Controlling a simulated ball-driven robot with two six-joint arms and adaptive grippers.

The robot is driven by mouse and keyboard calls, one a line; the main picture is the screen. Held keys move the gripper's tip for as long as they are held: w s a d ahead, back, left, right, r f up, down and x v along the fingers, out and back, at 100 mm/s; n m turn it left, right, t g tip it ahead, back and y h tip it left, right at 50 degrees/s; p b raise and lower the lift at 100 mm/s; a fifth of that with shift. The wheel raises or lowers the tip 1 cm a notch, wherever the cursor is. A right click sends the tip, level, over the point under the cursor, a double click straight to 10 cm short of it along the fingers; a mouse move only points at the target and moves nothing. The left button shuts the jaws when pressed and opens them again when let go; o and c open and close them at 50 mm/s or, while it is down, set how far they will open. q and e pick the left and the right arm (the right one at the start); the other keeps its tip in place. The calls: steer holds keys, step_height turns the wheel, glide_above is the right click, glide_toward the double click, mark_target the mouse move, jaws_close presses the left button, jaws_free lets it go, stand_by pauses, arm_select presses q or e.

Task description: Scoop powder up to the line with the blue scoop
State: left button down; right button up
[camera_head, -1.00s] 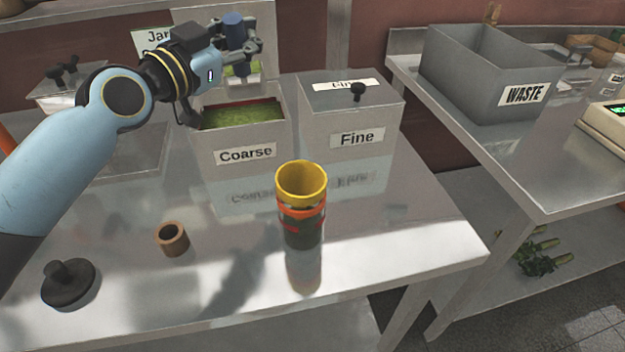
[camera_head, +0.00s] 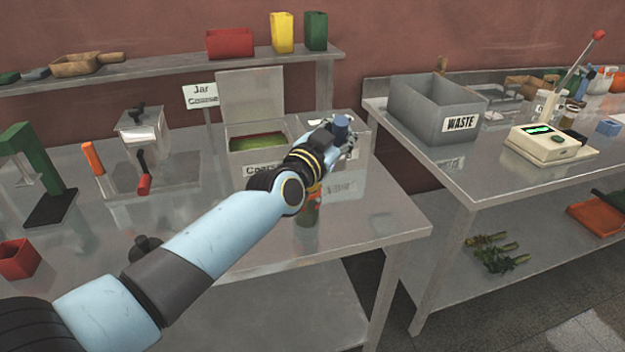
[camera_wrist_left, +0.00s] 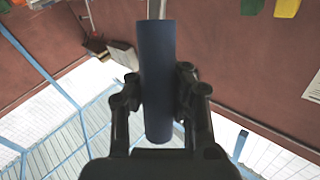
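My left gripper (camera_head: 343,133) is shut on the dark blue handle of the scoop (camera_head: 342,125). The handle also shows between the fingers in the left wrist view (camera_wrist_left: 156,75), with a metal shaft beyond it. The scoop's bowl and any load are not visible. The gripper hangs in front of the Fine bin (camera_head: 352,120), right of the open Coarse bin (camera_head: 240,172), which holds green powder (camera_head: 258,142). The jar (camera_head: 306,212) stands on the table below the gripper, mostly hidden by my arm, so its fill and line cannot be seen. My right gripper is not in view.
A grey waste bin (camera_head: 412,112) and a scale (camera_head: 548,143) are on the right table, across a gap. A lidded container (camera_head: 141,130), an orange-handled tool (camera_head: 92,158) and a green stand (camera_head: 30,160) are at left. A shelf (camera_head: 180,66) runs along the back.

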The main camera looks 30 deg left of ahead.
arm_select(q)
steer(key=s+a+n+t+y+b, duration=0.1)
steer(key=n+b, duration=0.1)
steer(key=b, duration=0.2)
steer(key=s+a+r+n+t+b, duration=0.1)
steer(key=n+b, duration=0.1)
steer(key=b, duration=0.3)
steer(key=s+a+n+t+y+b, duration=0.1)
steer(key=n+t+b, duration=0.1)
steer(key=b, duration=0.2)
steer(key=shift+s+a+r+y+b, duration=0.15)
steer(key=shift+s+a+y+b, duration=0.15)
steer(key=shift+s+a, duration=0.1)
steer(key=shift+s+a+r+n+t+b, duration=0.1)
steer(key=shift+s+a+n+t+b, duration=0.25)
steer(key=shift+b, duration=0.4)
steer(key=shift+w+d, duration=0.1)
steer(key=shift+s+a+f+n+y+b, duration=0.2)
steer(key=shift+f+n+y+b, duration=0.35)
steer(key=shift+b, duration=0.75)
